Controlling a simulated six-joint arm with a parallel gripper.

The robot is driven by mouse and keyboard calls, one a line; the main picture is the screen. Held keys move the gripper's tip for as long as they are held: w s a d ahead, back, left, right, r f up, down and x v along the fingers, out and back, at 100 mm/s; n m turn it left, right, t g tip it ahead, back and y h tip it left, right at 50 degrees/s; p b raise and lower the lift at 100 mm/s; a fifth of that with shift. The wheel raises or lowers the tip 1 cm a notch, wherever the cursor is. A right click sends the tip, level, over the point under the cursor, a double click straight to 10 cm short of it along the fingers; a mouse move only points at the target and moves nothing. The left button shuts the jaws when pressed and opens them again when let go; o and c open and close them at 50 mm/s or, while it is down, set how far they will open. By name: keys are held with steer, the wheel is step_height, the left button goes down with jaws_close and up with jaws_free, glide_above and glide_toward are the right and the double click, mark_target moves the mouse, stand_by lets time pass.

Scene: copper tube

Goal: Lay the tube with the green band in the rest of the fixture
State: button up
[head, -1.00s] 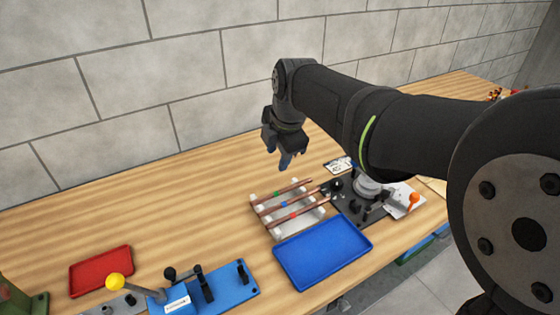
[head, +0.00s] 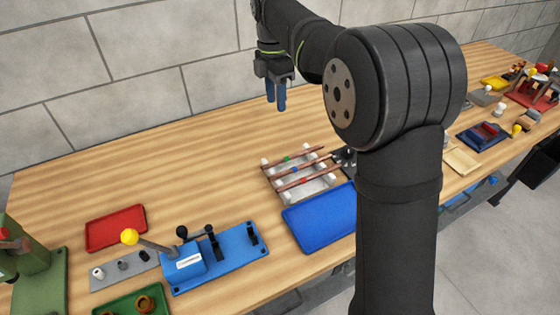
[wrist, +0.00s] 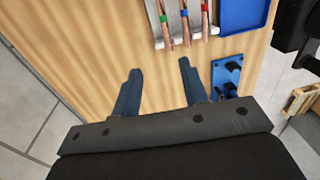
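The copper tube with the green band (head: 287,158) lies on a pale rack with two other tubes, one with a blue band (head: 294,169) and one with a red band (head: 303,181). The green-banded tube is the rearmost and also shows at the top of the wrist view (wrist: 163,19). My gripper (head: 276,104) hangs in the air behind the rack, fingers down. In the wrist view its fingers (wrist: 160,66) are apart with nothing between them. A blue fixture (head: 225,257) with black posts and a yellow-knobbed lever stands front left; part of it shows in the wrist view (wrist: 226,76).
A blue tray (head: 318,217) stands in front of the rack, and a red tray (head: 116,227) lies to the left. A green tray (head: 133,303) is at the front edge. My arm hides the bench just right of the rack. The bench behind the rack is clear.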

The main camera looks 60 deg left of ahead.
steer(key=shift+a+h, duration=1.1)
steer(key=shift+a, duration=0.25)
glide_toward(278, 162)
steer(key=x, duration=0.5)
steer(key=w+x, duration=0.1)
steer(key=x, duration=0.1)
steer(key=shift+a+f, duration=0.2)
steer(key=shift+f, duration=0.3)
steer(key=shift+c, duration=0.4)
jaws_close()
